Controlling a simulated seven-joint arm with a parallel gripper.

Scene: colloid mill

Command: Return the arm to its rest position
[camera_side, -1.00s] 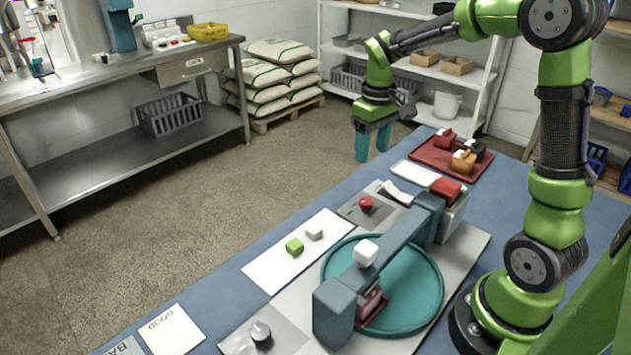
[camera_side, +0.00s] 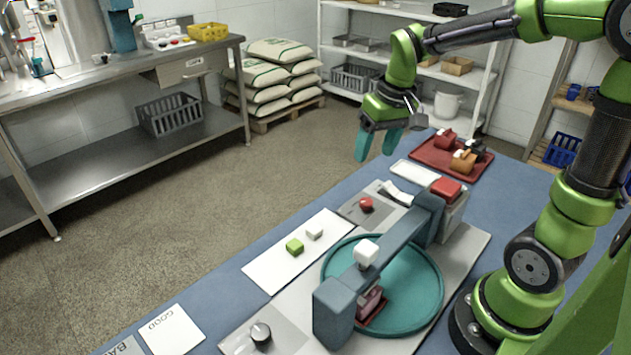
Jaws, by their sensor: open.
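My gripper (camera_side: 378,146) has two teal fingers and hangs in the air above the far left edge of the blue table (camera_side: 240,289). The fingers are apart with nothing between them, and they are tilted in the picture. The gripper is clear of every object on the table. My green and black arm reaches to it from the right side of the picture.
The mill (camera_side: 334,306) with its teal round dish (camera_side: 415,282) stands mid-table. A white mat (camera_side: 275,275) holds a green and a white cube. A red tray (camera_side: 425,155) with several blocks lies near the gripper. Shelves (camera_side: 345,50) and sacks (camera_side: 275,75) stand behind.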

